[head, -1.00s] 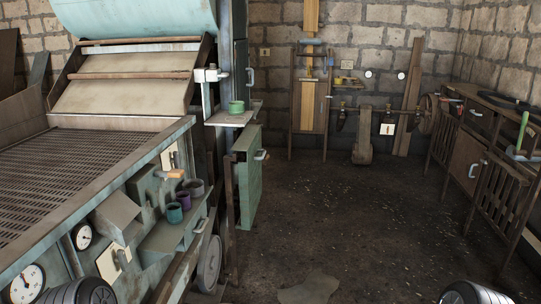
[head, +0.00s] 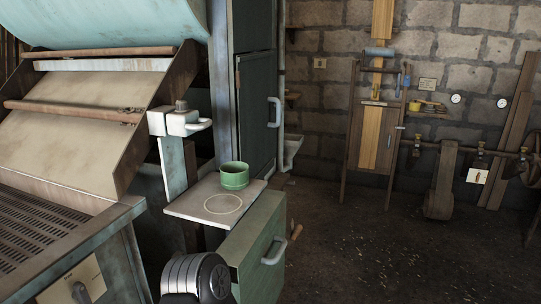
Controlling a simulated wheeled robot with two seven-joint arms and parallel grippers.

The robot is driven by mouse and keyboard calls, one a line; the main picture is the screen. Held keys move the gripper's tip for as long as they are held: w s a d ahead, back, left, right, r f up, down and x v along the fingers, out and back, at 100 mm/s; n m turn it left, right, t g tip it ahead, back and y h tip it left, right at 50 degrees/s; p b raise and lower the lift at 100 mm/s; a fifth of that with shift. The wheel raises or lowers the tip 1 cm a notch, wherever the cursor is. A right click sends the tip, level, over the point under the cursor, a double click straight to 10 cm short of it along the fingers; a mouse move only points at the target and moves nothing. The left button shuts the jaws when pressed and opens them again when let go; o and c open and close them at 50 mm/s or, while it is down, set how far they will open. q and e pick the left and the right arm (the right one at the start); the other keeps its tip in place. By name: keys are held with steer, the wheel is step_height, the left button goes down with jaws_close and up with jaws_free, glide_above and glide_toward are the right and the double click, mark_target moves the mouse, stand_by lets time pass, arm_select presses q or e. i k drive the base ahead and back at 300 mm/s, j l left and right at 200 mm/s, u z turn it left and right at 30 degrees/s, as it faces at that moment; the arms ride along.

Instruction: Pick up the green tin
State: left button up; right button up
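The green tin (head: 234,176) stands upright on a small pale shelf (head: 187,207), near the shelf's back right edge. It is a short, open-topped round tin, and nothing covers it. A pale ring outline (head: 223,209) is marked on the shelf in front of the tin. A ribbed dark part of my own arm shows at the bottom of the head view, below and in front of the shelf. Neither gripper's fingers are in view.
A tall dark green cabinet (head: 255,105) rises behind the tin.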

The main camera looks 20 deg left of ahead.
mark_target(234, 175)
steer(key=i+u, duration=0.1)
steer(key=i, duration=0.8)
